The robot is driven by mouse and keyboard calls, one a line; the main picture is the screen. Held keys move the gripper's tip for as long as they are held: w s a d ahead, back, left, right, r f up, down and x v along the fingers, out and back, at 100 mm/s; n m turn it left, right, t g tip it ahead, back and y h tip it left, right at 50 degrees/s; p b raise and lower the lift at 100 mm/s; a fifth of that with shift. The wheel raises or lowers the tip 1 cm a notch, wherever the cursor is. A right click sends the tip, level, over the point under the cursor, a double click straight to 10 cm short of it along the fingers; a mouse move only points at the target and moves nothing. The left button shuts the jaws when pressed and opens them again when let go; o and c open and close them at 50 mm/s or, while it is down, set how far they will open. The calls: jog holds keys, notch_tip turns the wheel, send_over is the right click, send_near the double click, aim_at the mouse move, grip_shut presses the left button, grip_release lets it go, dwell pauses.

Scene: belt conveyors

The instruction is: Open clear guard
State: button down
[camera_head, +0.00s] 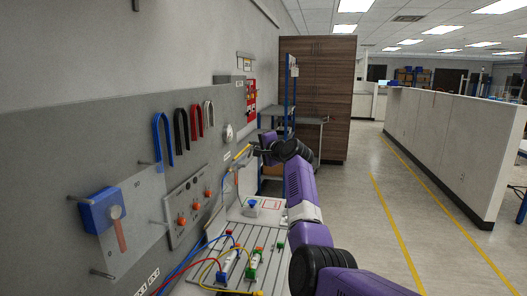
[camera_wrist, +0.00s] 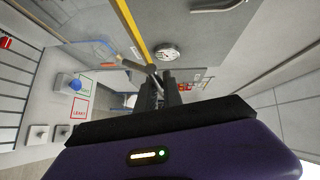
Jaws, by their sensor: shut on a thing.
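A clear guard with a yellow edge (camera_head: 242,152) stands out from the wall at the far end of the bench. In the wrist view its yellow edge (camera_wrist: 134,28) runs from the top toward my fingertips, and a pale see-through pane lies to its left. My gripper (camera_head: 259,150) is at the guard's outer edge. In the wrist view my gripper (camera_wrist: 157,84) is shut on a small handle (camera_wrist: 136,65) by the end of the yellow edge. My fingers partly hide the handle. A white control box with a blue button (camera_head: 252,203) sits below the guard.
A slotted bench (camera_head: 213,255) carries cables and fittings. A blue-framed cart (camera_head: 289,90) stands beyond. The aisle at right is clear.

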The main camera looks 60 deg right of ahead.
jog(key=shift+w+a+r, duration=0.25)
jog(key=shift+w+r, duration=0.1)
jog(key=shift+w, duration=0.15)
jog(key=c, duration=1.5)
grip_release()
jog(key=shift+s+f, duration=0.1)
jog(key=shift+s, duration=0.05)
jog(key=shift+s+a, duration=0.2)
jog(key=shift+s, duration=0.2)
jog(key=b+v, duration=0.1)
jog(key=v, duration=0.5)
jog(key=shift+s+a+r+b, duration=0.2)
jog(key=shift+s+r+b, duration=0.05)
jog(key=shift+s+b, duration=0.15)
